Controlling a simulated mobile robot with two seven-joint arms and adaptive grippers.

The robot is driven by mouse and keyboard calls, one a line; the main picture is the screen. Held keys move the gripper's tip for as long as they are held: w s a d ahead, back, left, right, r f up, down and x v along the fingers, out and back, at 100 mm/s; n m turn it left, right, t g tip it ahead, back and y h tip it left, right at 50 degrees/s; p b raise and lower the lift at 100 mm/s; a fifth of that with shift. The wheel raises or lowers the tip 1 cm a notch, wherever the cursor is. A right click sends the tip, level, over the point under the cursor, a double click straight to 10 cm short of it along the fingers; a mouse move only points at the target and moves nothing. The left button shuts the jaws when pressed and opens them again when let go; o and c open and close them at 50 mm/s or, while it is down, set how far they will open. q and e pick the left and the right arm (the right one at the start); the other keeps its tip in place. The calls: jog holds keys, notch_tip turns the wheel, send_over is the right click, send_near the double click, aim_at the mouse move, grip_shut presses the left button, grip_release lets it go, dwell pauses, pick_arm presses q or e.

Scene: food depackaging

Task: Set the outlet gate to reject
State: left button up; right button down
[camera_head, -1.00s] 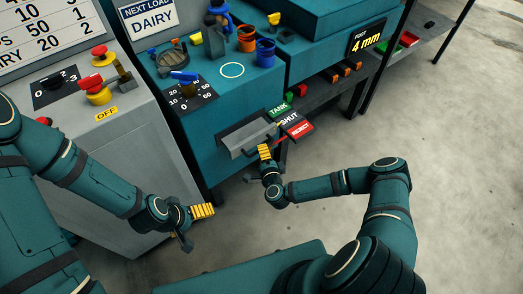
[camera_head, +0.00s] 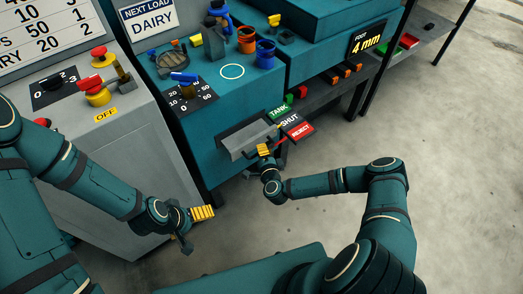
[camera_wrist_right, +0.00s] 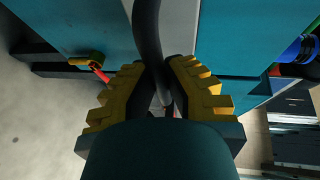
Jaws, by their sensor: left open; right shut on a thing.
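The outlet has a grey chute (camera_head: 240,144) on the front of the teal machine. Beside it are the labels green TANK (camera_head: 279,112), dark SHUT (camera_head: 289,121) and red REJECT (camera_head: 300,131). A thin red pointer (camera_head: 281,139) shows near REJECT. My right gripper (camera_head: 264,151) is at the chute's front edge. In the right wrist view its yellow fingers close on a dark curved bar (camera_wrist_right: 147,35); a red rod with a yellow end (camera_wrist_right: 87,62) shows to the left. The gate itself is mostly hidden. My left gripper (camera_head: 193,228) is open and empty, low before the grey cabinet.
The grey cabinet (camera_head: 130,165) with red knobs stands at left. Blue (camera_head: 265,54) and orange (camera_head: 246,39) cups and a dial with a blue handle (camera_head: 184,77) are on the teal machine. A rack with several orange-ended items (camera_head: 344,72) is right of the labels. The floor at right is clear.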

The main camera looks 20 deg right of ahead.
jog(key=s+d+p, duration=0.1)
jog(key=s+d, duration=0.1)
jog(key=s, duration=0.4)
jog(key=shift+s+d, duration=0.25)
jog(key=c, duration=1)
grip_release()
jog(key=s+r, duration=0.2)
jog(key=s, duration=1)
jog(key=shift+a, duration=0.3)
jog(key=shift+w, duration=0.1)
